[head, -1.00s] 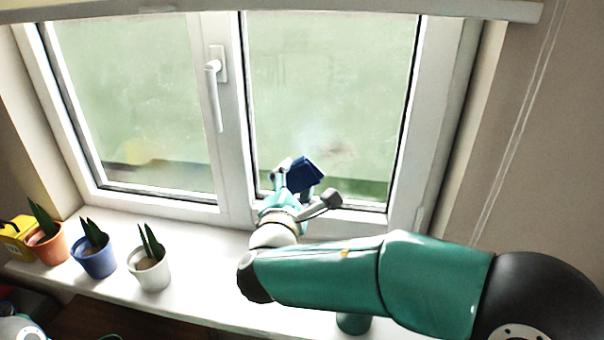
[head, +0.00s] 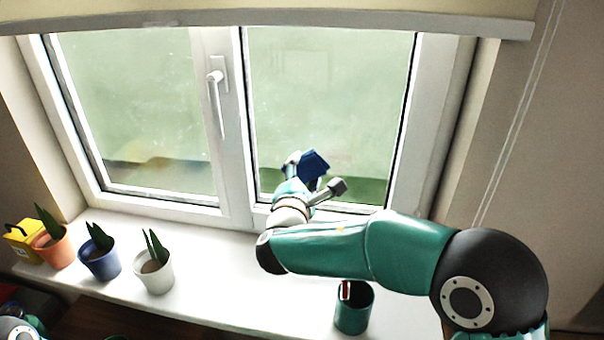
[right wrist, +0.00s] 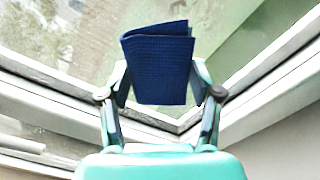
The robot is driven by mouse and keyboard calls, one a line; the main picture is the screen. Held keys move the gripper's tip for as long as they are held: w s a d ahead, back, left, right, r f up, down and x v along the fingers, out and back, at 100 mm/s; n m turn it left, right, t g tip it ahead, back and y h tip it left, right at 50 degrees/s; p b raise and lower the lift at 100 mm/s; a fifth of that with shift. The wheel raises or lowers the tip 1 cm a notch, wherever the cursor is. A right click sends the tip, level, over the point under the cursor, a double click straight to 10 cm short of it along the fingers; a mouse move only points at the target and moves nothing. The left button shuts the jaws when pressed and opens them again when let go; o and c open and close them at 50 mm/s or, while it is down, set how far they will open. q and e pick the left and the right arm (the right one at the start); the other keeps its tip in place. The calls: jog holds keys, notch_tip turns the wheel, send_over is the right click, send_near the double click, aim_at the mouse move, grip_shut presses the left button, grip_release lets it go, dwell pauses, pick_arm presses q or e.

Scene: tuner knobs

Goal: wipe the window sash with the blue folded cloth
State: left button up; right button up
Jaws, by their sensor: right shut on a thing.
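The blue folded cloth (head: 313,164) is held in my right gripper (head: 306,178), in front of the lower left part of the right window pane. The window sash (head: 230,150) is white, with greenish, slightly smeared glass. I cannot tell whether the cloth touches the glass. My left gripper is not in view.
A white window handle (head: 215,100) sticks out left of the cloth. On the sill (head: 220,262) stand orange (head: 55,250), blue (head: 100,262) and white (head: 154,275) plant pots and a yellow box (head: 22,240). A teal cup (head: 353,312) with a red item stands below my right arm. A blind (head: 290,22) hangs above.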

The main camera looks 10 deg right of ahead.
jog(key=shift+x, duration=0.85)
dwell(0.5)
